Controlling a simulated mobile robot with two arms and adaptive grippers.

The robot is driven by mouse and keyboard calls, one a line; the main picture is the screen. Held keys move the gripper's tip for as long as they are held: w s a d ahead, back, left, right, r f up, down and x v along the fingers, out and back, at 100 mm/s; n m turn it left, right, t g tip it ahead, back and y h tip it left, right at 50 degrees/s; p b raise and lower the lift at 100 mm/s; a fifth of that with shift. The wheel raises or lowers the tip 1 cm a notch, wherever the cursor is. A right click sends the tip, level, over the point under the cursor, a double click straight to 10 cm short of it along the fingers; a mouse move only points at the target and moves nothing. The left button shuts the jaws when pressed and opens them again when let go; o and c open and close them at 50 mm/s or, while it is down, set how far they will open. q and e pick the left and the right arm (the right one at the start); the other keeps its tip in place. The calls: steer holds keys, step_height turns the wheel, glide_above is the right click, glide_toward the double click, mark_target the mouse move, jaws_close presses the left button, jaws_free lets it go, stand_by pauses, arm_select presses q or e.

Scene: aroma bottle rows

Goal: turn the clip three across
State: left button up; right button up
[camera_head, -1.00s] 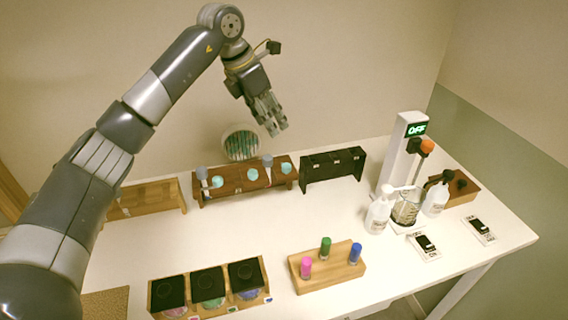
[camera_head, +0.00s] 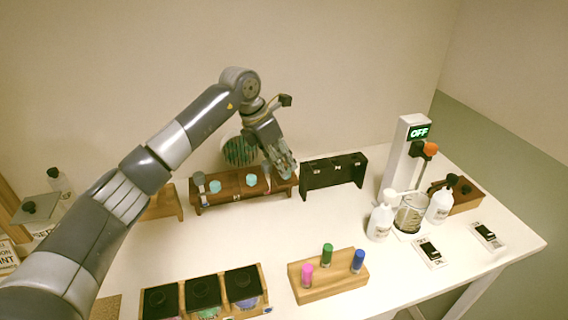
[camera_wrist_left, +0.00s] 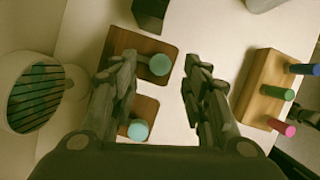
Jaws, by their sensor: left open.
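The dark brown rack (camera_head: 229,195) stands at the back of the white table, bearing teal round caps (camera_head: 215,187) and grey-topped upright pieces (camera_head: 199,178). I cannot tell which piece is the clip. My left gripper (camera_head: 284,172) points down over the rack's right end and hides the cap there. In the left wrist view, the gripper (camera_wrist_left: 160,66) is open and empty. A teal cap (camera_wrist_left: 160,65) on a brown block shows between its fingertips; a second teal cap (camera_wrist_left: 138,130) shows lower, near the left finger. I see no contact.
A black rack (camera_head: 333,187) stands just right of the brown one. A wooden block with coloured vials (camera_head: 328,286) and a black-lidded box row (camera_head: 203,292) stand in front. White bottles (camera_head: 380,221) stand right. Mid-table is clear.

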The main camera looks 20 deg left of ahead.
arm_select(q)
steer(key=shift+x, duration=1.15)
steer(key=shift+w+d+f+p, duration=0.1)
steer(key=shift+d+f+p, duration=0.15)
steer(key=shift+f, duration=0.25)
jaws_close()
